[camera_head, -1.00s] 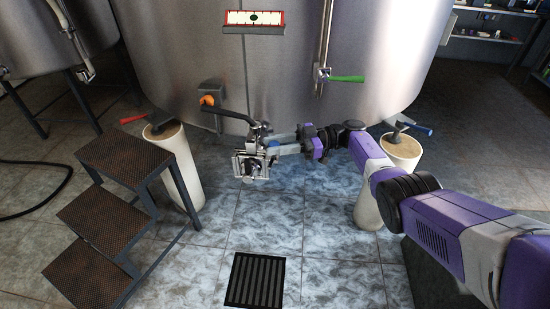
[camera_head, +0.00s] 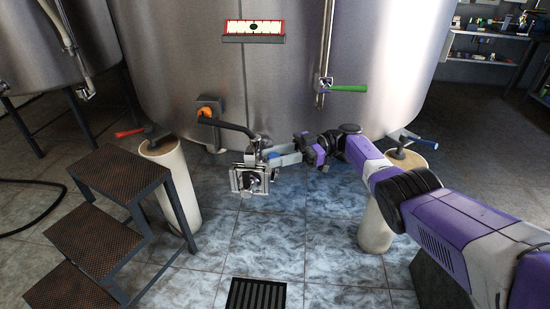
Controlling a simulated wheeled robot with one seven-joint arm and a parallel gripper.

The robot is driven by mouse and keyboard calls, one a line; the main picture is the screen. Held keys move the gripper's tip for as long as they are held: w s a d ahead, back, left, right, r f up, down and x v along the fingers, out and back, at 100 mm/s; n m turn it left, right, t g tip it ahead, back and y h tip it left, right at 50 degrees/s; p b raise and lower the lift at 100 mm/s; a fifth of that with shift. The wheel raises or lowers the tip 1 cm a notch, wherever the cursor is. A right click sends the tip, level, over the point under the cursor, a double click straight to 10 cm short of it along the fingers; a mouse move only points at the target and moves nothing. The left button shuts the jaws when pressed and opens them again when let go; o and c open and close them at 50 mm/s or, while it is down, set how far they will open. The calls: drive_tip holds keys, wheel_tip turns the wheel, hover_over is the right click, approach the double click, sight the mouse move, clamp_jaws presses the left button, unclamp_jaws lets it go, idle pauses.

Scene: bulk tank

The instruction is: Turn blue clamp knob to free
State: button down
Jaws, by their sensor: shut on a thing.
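The blue clamp knob (camera_head: 273,155) shows as a small blue patch beside a silver clamp assembly (camera_head: 250,180) at the end of the tank's dark outlet pipe (camera_head: 231,126). My gripper (camera_head: 277,155) reaches in from the right and is shut on the knob. Its grey fingers hide much of the knob, so its turn angle cannot be told.
An orange knob (camera_head: 208,112) sits on the tank wall (camera_head: 290,90) above left. A green-handled valve (camera_head: 347,88) is above right. Pale posts bear a red lever (camera_head: 130,132) and a blue lever (camera_head: 421,142). Dark steps (camera_head: 105,180) stand left; a floor drain (camera_head: 255,294) lies in front.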

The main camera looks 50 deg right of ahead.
drive_tip(key=c, duration=1.1)
unclamp_jaws()
drive_tip(key=shift+a, duration=0.1)
drive_tip(key=shift+o, duration=0.2)
drive_tip(key=b+v, duration=0.6)
drive_tip(key=v, duration=0.1)
drive_tip(key=shift+d, duration=0.35)
drive_tip(key=shift+s, duration=0.1)
